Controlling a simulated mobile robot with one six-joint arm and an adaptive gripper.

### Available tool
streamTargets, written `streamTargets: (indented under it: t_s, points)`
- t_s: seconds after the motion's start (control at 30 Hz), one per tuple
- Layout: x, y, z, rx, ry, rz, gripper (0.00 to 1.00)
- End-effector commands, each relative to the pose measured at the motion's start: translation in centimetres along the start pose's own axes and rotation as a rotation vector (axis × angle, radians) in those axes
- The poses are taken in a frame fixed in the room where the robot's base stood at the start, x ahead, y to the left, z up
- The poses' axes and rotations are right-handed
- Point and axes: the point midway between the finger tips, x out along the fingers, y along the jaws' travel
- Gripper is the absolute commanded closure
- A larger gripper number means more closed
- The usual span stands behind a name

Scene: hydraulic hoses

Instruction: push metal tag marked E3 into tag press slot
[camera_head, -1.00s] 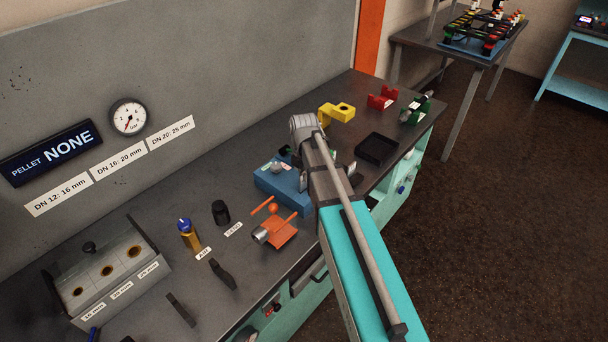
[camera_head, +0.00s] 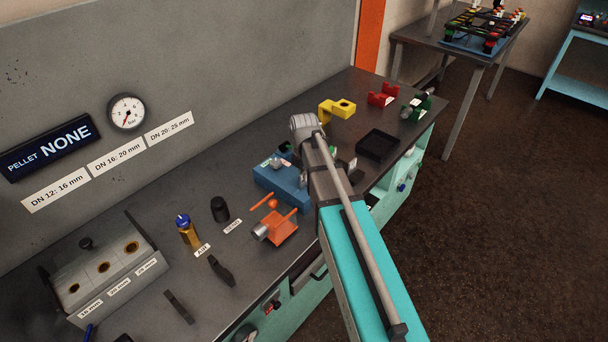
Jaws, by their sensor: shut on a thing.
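My arm reaches over the bench, and its grey wrist (camera_head: 305,126) is above a blue block-shaped fixture (camera_head: 281,184), which may be the tag press. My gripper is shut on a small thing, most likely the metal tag. The fingers and the held thing are mostly hidden behind my wrist and forearm. No E3 marking can be read and no slot can be made out. The left part of the blue fixture shows, with small grey and pale pieces on top. Its right part is behind my arm. I cannot tell whether the tag touches it.
An orange fixture (camera_head: 281,228) stands close in front of the blue one. A black tray (camera_head: 377,146), a yellow bracket (camera_head: 338,109) and a red holder (camera_head: 383,94) stand to the right. A black cylinder (camera_head: 219,209) and a brass-and-blue fitting (camera_head: 187,232) stand left.

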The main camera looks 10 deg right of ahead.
Motion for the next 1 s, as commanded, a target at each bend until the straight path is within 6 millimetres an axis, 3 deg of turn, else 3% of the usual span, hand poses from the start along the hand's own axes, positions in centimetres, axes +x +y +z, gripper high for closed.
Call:
streamTargets:
  t_s: [0.97,1.0]
  points:
    - [1.8,0.0,0.0,0.0,0.001,0.0,1.0]
    - [1.8,0.0,0.0,0.0,0.001,0.0,0.86]
